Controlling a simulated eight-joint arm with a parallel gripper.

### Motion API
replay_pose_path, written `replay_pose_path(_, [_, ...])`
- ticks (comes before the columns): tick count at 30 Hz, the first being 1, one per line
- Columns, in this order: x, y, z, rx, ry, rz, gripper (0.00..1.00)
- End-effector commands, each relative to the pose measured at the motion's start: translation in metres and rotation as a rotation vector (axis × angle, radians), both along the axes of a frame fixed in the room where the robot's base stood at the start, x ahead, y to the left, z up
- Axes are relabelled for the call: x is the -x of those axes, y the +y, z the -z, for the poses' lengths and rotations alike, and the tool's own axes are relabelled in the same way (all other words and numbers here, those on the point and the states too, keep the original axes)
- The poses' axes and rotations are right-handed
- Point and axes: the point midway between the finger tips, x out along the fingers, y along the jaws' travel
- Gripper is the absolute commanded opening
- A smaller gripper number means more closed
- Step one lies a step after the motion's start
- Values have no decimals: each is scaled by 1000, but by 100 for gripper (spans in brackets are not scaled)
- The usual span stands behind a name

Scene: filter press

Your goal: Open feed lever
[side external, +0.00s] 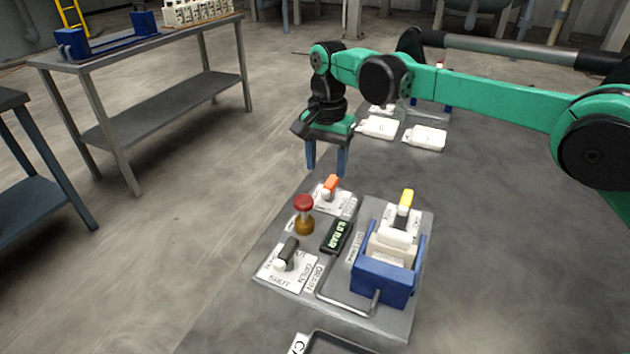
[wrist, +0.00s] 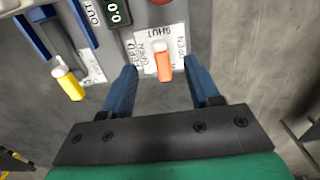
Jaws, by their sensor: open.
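An orange-handled lever (side external: 331,184) stands on a white label plate at the far edge of the grey press panel (side external: 385,322). In the wrist view the orange lever (wrist: 164,66) lies between my two blue fingers, with clear space on both sides. The plate around it shows SHUT and OPEN; its other lettering is hard to read. My gripper (side external: 327,172) is open and empty, pointing down just above and behind the orange lever. I cannot tell whether the fingertips reach down to its height. A yellow-handled lever (side external: 406,198) stands to the right; it also shows in the wrist view (wrist: 70,86).
A red knob (side external: 303,203), a black-handled lever (side external: 289,248) and a green-lit display reading 0.0 (side external: 337,236) sit nearby on the panel. A blue press frame (side external: 383,284) holds white plates. White blocks (side external: 425,138) lie behind. Side benches stand left.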

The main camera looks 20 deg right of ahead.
Motion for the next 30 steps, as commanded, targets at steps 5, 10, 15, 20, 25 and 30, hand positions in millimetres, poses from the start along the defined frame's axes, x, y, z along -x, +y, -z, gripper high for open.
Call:
replay_pose_path(5, [0, 0, 25, 0, 0, 0, 55])
replay_pose_path(10, [0, 0, 45, -1, -1, 0, 55])
replay_pose_path(15, [0, 0, 51, -1, -1, -1, 55])
replay_pose_path(20, [0, 0, 51, 0, -1, -1, 55])
replay_pose_path(25, [0, 0, 51, 0, -1, -1, 10])
replay_pose_path(30, [0, -1, 51, 0, -1, -1, 0])
